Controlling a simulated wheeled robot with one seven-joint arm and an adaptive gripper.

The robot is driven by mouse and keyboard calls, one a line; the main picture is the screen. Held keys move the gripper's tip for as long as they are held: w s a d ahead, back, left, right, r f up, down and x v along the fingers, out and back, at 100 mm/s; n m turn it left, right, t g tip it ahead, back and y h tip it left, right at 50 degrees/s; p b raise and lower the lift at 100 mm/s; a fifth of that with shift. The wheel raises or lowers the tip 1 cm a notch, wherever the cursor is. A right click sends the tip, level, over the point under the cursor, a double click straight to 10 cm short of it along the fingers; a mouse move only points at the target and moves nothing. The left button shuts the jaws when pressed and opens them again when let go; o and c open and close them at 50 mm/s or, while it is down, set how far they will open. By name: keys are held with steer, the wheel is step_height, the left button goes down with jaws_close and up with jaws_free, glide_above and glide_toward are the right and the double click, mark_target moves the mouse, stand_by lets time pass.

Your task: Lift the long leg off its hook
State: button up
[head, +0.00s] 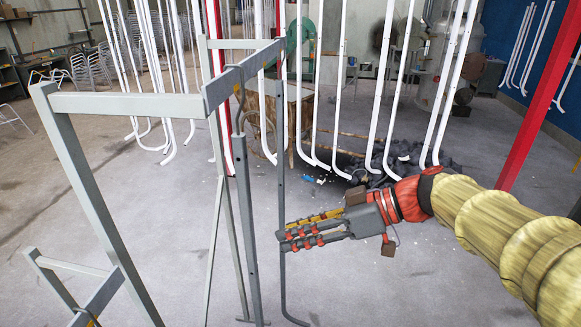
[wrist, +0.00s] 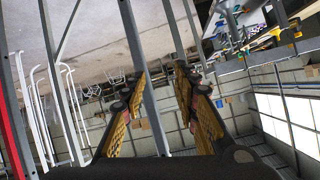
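A long grey leg (head: 282,165) hangs upright from the near right end of the rack's hook bar (head: 245,75). It is a thin tube with a bent foot near the floor. My gripper (head: 284,238) comes in from the right at the leg's lower half, with its fingertips at the leg's line. In the wrist view the two fingers of my gripper (wrist: 155,88) stand apart. A grey tube (wrist: 148,75) runs through the gap between them. I cannot tell whether either finger touches it. The top of the leg at its hook is small and unclear.
A grey rack frame (head: 90,200) fills the left, with another grey tube (head: 242,190) hanging close left of the leg. White bent tubes (head: 375,100) hang in a row behind. A red post (head: 540,90) stands at right. The floor (head: 400,285) below my gripper is clear.

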steer(key=w+a+r+n+y+p, duration=0.2)
steer(key=w+r+n+p, duration=0.15)
steer(key=r, duration=0.45)
steer(key=w+r+p+x, duration=0.1)
steer(key=p+x, duration=0.3)
steer(key=x, duration=0.3)
steer(key=shift+w+a+f+y, duration=0.15)
steer(key=shift+a+f+y, duration=0.05)
steer(key=shift+a+y, duration=0.25)
steer(key=shift+f+m, duration=0.15)
steer(key=shift+m, duration=0.1)
steer(key=shift+c, duration=0.7)
steer(key=shift+d, duration=0.1)
steer(key=shift+c, duration=1.2)
steer(key=c, duration=0.4)
jaws_close()
